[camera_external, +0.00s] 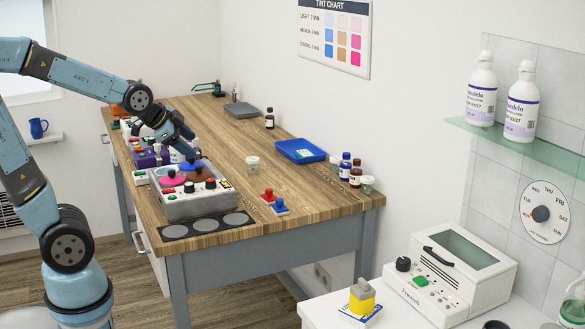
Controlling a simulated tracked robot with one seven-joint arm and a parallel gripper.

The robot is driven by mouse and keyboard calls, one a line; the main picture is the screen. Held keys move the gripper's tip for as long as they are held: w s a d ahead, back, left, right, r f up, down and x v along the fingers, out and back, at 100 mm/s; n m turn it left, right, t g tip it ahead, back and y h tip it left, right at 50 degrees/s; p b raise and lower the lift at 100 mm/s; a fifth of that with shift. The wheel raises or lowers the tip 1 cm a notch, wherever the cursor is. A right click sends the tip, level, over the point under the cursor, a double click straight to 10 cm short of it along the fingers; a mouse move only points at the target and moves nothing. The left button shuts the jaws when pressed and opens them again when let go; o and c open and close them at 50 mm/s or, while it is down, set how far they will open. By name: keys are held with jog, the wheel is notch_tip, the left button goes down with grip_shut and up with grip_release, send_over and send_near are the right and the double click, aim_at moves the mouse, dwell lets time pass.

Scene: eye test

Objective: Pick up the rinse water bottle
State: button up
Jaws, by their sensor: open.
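No label that reads as rinse water can be made out, so I cannot tell which bottle it is. Two white bottles with purple-lettered labels, a left one (481,90) and a right one (522,103), stand upright on the glass shelf. A blue bottle (345,167) and a brown bottle (355,173) stand on the wooden table. A dark bottle (269,119) stands farther back. A clear bottle (574,308) with green shows at the right edge, partly cut off. My gripper (190,153) is open, small and dark in the picture, above or behind the metal tray, apart from all these bottles.
A blue tray (300,151), small jars and red and blue knobbed blocks share the wooden table (320,200).

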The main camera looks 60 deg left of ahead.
jog(key=w+a+f+m+t+y, duration=0.1)
jog(key=w+a+f+m+y, duration=0.2)
jog(key=a, duration=0.8)
jog(key=w+a+f+m+t+y, duration=0.1)
jog(key=a+f+m+y, duration=0.4)
jog(key=a, duration=0.7)
jog(key=s+a+m+t, duration=0.1)
jog(key=s+a+m, duration=0.1)
jog(key=a+m, duration=0.1)
jog(key=s+a+f+m+t, duration=0.1)
jog(key=s+a+m, duration=0.2)
jog(key=m, duration=0.3)
jog(key=s+a+m+t, duration=0.1)
jog(key=s+a+m, duration=0.1)
jog(key=a+m, duration=0.2)
jog(key=shift+s+a+f+m+y, duration=0.2)
jog(key=shift+m+y, duration=0.1)
jog(key=shift+m, duration=0.2)
jog(key=shift+w+a+f+m+t, duration=0.15)
jog(key=shift+w+a+m, duration=0.2)
jog(key=shift+w+a, duration=1.2)
jog(key=shift+w+a+f+m+t, duration=0.15)
jog(key=shift+w+a+m, duration=0.25)
jog(key=shift+w+a, duration=1.15)
jog(key=shift+w+a+m+t, duration=0.3)
jog(key=shift+w+a, duration=0.55)
jog(key=shift+w, duration=1.35)
jog(key=shift+c, duration=0.4)
grip_shut()
